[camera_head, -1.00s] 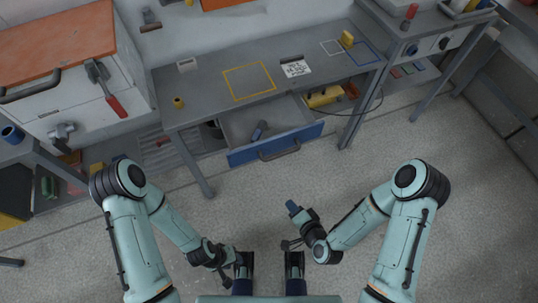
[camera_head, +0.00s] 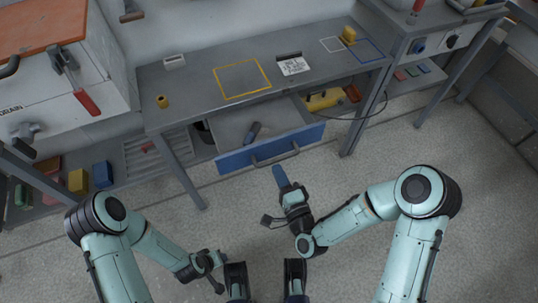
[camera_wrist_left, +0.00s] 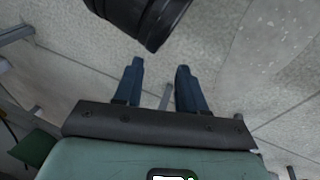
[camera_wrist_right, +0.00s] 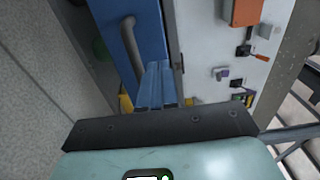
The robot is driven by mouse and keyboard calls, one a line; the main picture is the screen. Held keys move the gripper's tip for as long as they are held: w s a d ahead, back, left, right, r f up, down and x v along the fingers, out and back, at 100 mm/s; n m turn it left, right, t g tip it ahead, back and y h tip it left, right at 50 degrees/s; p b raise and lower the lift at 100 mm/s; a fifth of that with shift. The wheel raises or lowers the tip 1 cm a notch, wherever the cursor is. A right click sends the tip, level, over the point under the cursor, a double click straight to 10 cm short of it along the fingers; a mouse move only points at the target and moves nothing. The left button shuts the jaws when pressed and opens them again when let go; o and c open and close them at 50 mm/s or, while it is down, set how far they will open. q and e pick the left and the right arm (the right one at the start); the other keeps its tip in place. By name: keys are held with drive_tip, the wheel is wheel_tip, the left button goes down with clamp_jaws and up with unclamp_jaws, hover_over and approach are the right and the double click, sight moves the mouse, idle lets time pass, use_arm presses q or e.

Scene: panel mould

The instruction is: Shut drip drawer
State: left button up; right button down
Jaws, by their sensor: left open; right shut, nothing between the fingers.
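The drip drawer (camera_head: 236,161) hangs open under the grey bench, with a blue front and a grey bar handle (camera_head: 276,157). A small dark blue object (camera_head: 253,131) lies inside it. My right gripper (camera_head: 278,170) is shut and empty, its blue fingers pointing at the drawer front just below the handle. In the right wrist view the shut fingers (camera_wrist_right: 157,68) overlap the blue front (camera_wrist_right: 150,25) beside the handle (camera_wrist_right: 131,42); contact cannot be told. My left gripper (camera_wrist_left: 158,65) is open and empty, low over the floor, away from the drawer.
Bench legs stand on both sides of the drawer. A dark cable (camera_head: 375,108) hangs at the right. The floor before the drawer is clear.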

sight(265, 145)
use_arm(q)
drive_tip(key=shift+w+a+f+b, duration=0.25)
drive_tip(key=shift+w+f+b, duration=0.1)
drive_tip(key=shift+w, duration=0.2)
use_arm(e)
drive_tip(key=x, duration=0.7)
drive_tip(key=shift+w+r, duration=0.1)
drive_tip(key=shift+w, duration=0.1)
